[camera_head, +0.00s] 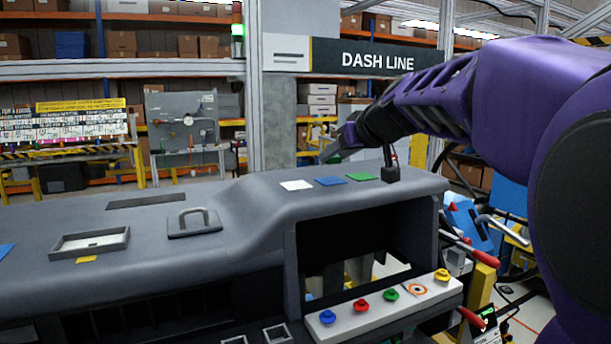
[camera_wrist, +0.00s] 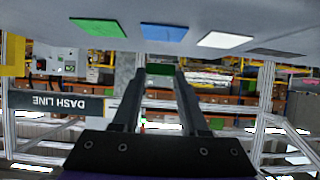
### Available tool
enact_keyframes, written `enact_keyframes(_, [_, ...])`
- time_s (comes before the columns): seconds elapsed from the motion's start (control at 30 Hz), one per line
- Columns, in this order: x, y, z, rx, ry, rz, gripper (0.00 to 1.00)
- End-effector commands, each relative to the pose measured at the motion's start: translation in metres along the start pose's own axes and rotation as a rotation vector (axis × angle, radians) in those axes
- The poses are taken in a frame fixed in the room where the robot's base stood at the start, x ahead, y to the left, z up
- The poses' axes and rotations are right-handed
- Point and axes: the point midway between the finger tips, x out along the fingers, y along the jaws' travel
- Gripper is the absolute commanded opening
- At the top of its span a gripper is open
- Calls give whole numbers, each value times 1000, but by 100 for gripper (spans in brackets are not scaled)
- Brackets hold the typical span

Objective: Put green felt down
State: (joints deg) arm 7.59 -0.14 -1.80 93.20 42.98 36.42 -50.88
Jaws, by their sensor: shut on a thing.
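My gripper (camera_head: 338,148) is shut on a small piece of green felt (camera_wrist: 160,70), which shows between the fingertips in the wrist view. In the head view my gripper is beyond and above the row of pads on the dashboard top; the held felt is a small green sliver there. A flat green pad (camera_head: 361,176), a blue pad (camera_head: 329,181) and a white pad (camera_head: 297,185) lie in a row on the grey dashboard (camera_head: 255,220). These pads also show at the top of the wrist view, which is upside down. The held felt appears clear of the dashboard.
A handle (camera_head: 194,220) and a shallow tray (camera_head: 90,243) stand on the dashboard's left. A panel with coloured knobs (camera_head: 385,302) sticks out in front. Shelves with boxes fill the background.

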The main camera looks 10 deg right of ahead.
Motion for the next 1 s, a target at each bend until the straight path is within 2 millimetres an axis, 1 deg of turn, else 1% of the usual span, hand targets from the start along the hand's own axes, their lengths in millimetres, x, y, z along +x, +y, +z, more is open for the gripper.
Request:
enact_keyframes(0.27, [17, 0, 31, 2, -1, 1, 0])
enact_keyframes(0.63, [19, 0, 35, 0, 1, 1, 0])
enact_keyframes(0.67, [18, 0, 34, 0, 1, 1, 45])
enact_keyframes(0.7, [18, 0, 33, 0, 1, 1, 52])
enact_keyframes(0.77, [18, 0, 33, 0, 1, 1, 63])
enact_keyframes(0.8, [18, 0, 33, 0, 1, 1, 70])
enact_keyframes(0.83, [18, 0, 33, 0, 1, 1, 73])
enact_keyframes(1.0, [18, 0, 33, 0, 1, 1, 73])
